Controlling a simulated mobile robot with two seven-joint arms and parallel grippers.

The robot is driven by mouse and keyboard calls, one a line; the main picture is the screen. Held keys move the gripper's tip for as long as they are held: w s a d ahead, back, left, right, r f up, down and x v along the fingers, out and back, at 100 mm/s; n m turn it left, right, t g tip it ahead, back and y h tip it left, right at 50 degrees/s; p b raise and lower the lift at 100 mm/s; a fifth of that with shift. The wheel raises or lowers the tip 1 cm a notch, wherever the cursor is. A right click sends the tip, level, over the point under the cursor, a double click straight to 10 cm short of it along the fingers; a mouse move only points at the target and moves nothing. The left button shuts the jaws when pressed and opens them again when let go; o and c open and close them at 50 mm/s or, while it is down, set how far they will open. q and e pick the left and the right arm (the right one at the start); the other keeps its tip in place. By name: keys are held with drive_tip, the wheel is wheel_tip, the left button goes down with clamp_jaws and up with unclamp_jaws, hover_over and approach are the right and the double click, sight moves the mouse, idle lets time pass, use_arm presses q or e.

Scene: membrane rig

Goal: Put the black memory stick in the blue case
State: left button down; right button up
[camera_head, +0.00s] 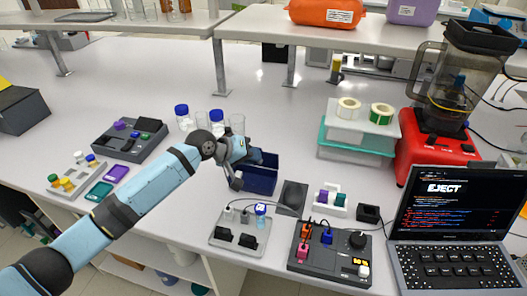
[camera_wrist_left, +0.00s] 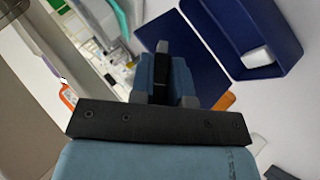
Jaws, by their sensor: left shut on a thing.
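The blue case (camera_head: 262,180) stands on the bench in the middle of the head view. In the left wrist view, the blue case (camera_wrist_left: 283,22) is open at the upper right, with a flat blue panel beside it and a small white piece inside. My left gripper (camera_head: 236,176) is at the case's left side in the head view, partly hiding it. In the left wrist view, my left gripper (camera_wrist_left: 163,75) is shut on a narrow black piece, the black memory stick (camera_wrist_left: 162,49), which appears beside the case's open part. My right gripper is out of view.
Bottles with blue caps (camera_head: 182,112) and clear cylinders stand behind the case. A grey port panel (camera_head: 240,236), a dark control box (camera_head: 330,262) and a laptop (camera_head: 455,215) stand in front and right. A dark tray (camera_head: 128,140) lies left. Bench at far left-centre is clear.

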use_arm(q)
drive_tip(key=shift+w+d, duration=0.15)
drive_tip(key=shift+d, duration=0.05)
drive_tip(key=shift+f, duration=0.1)
drive_tip(key=shift+a+f+b, duration=0.15)
drive_tip(key=shift+f+b, duration=0.25)
drive_tip(key=shift+b, duration=0.15)
wheel_tip(320, 180, down, 4)
drive_tip(key=b, duration=0.3)
drive_tip(key=shift+r+b, duration=0.15)
drive_tip(key=shift+b, duration=0.2)
drive_tip(key=shift+f+b, duration=0.3)
drive_tip(key=shift+f, duration=0.75)
drive_tip(key=c, duration=0.6)
unclamp_jaws()
drive_tip(key=shift+f, duration=0.1)
